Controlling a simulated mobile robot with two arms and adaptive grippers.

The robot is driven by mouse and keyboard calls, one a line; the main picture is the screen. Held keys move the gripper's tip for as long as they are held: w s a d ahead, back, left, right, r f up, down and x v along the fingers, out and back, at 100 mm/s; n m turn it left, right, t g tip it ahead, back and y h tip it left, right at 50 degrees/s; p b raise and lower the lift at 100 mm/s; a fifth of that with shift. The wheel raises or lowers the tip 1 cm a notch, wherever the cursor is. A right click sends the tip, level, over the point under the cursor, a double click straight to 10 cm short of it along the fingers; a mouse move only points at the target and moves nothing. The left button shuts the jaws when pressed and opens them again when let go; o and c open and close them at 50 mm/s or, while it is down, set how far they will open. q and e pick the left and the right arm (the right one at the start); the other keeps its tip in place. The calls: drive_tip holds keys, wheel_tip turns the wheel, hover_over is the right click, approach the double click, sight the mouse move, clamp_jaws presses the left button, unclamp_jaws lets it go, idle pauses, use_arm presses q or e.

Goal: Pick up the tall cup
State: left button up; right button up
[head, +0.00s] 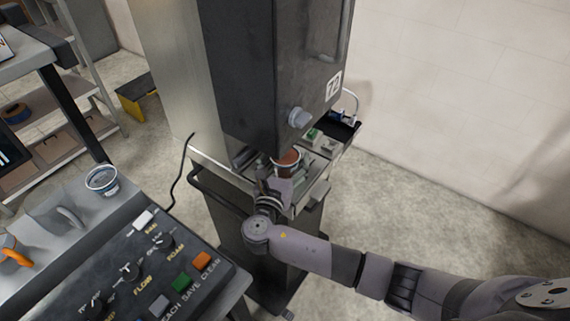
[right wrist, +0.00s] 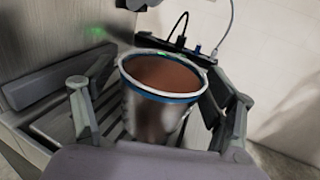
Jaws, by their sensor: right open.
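The tall cup (right wrist: 158,112) is silver with a white rim, a blue band and a brown inside or filling. It stands upright on the slatted tray under the dispenser. In the head view its brown top (head: 288,157) shows just beyond my right gripper (head: 284,178), which hides the lower part. In the right wrist view my right gripper (right wrist: 160,98) is open, with one finger on each side of the cup. The left finger appears apart from the wall; I cannot tell whether the right one touches. My left gripper is not in view.
The dark dispenser body (head: 270,75) with a knob (head: 299,118) hangs close above the cup. A second cup (head: 102,180) stands on the counter at left, behind a button panel (head: 140,275). Small items and cables (head: 335,128) lie right of the tray. Floor at right is clear.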

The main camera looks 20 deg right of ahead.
drive_tip(key=shift+c, duration=0.3)
drive_tip(key=c, duration=1.3)
